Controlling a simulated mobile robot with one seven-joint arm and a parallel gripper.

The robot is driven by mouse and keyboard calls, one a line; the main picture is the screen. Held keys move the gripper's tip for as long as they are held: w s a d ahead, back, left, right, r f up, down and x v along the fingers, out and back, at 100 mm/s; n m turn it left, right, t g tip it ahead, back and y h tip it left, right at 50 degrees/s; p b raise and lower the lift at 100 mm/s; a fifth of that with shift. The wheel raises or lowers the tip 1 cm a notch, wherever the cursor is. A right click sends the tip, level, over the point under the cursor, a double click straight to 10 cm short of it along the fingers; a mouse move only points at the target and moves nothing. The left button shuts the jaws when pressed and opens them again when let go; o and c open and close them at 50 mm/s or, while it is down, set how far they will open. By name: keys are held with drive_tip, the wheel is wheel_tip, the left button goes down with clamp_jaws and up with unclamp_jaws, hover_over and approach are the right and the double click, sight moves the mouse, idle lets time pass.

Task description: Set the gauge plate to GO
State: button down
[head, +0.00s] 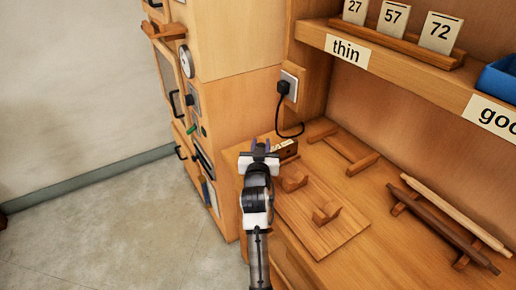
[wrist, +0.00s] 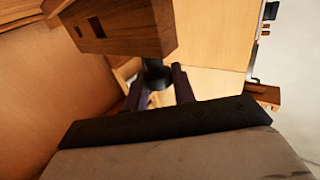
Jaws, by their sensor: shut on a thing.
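My gripper (head: 262,146) is at the near left corner of the wooden bench, right beside a small wooden block (head: 291,152) with a white label whose text is too small to read. In the wrist view the wooden block (wrist: 125,28) shows large, with dark square holes in its face. A short dark round knob (wrist: 156,76) sticks out of it between the two fingers of my gripper (wrist: 160,88), which are shut on it. I cannot make out the gauge plate itself or its setting; the gripper hides part of the block.
A wooden board (head: 315,220) with two upright rests lies on the bench. Two rods (head: 450,225), dark and pale, lie at the right. A plug with a black cable (head: 284,98) hangs behind the block. A shelf (head: 390,70) overhangs the bench.

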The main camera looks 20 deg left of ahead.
drive_tip(key=shift+w+d+r, duration=0.15)
drive_tip(key=shift+d, duration=0.05)
drive_tip(key=c, duration=1.1)
unclamp_jaws()
drive_tip(key=shift+w, duration=0.1)
drive_tip(key=shift+c, duration=0.2)
drive_tip(key=shift+s+f, duration=0.2)
drive_tip(key=shift+s, duration=0.1)
drive_tip(key=b+v, duration=0.3)
drive_tip(key=v, duration=1)
drive_tip(key=shift+s+r+b, duration=0.15)
drive_tip(key=shift+s+b, duration=0.05)
drive_tip(key=shift+b, duration=0.15)
